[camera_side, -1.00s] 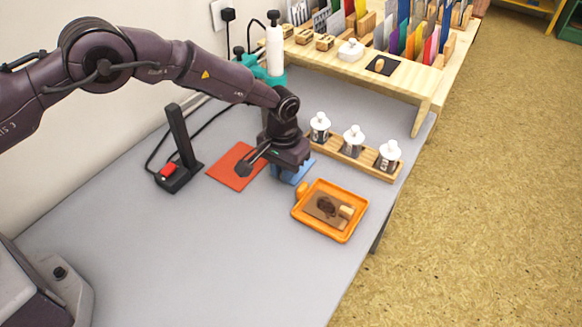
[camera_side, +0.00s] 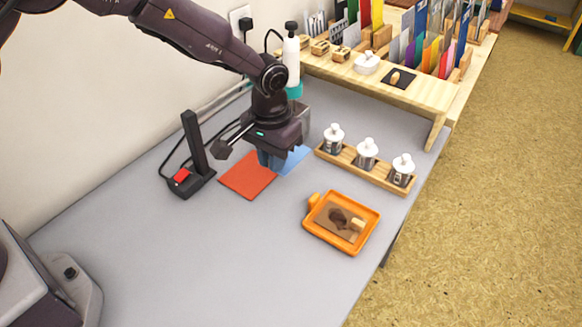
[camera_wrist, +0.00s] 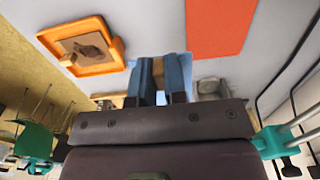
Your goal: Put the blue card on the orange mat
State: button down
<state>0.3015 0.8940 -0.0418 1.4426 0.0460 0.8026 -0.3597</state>
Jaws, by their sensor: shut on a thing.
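The blue card (camera_side: 296,159) is at my gripper (camera_side: 268,162) in the side view, spreading out to the right of the fingers. The fingers are shut, with a small brown wooden piece between them in the wrist view (camera_wrist: 158,76); I take it to be the card's grip. The orange mat (camera_side: 246,177) lies flat on the grey table, just left of the card and partly hidden by the gripper. The mat also shows in the wrist view (camera_wrist: 220,25), up and right of the fingers. The card's height above the table is hard to tell.
An orange tray (camera_side: 316,229) with a brown pad stands at the front right. A wooden rack (camera_side: 378,177) with 3 white-capped bottles stands behind it. A black stand with a red button (camera_side: 182,175) is left of the mat. The table's front left is clear.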

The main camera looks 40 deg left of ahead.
jog(key=s+a+r+n, duration=0.1)
jog(key=s+a+r, duration=0.4)
jog(key=s+a, duration=0.4)
jog(key=m, duration=0.1)
send_over(241, 183)
jog(key=f, duration=1)
jog(key=shift+s+f, duration=0.1)
jog(key=shift+s, duration=0.15)
jog(key=shift+w+f, duration=0.2)
jog(key=shift+f, duration=0.1)
jog(key=shift+w+f, duration=0.1)
jog(key=shift+f, duration=1.45)
jog(key=shift+f, duration=0.1)
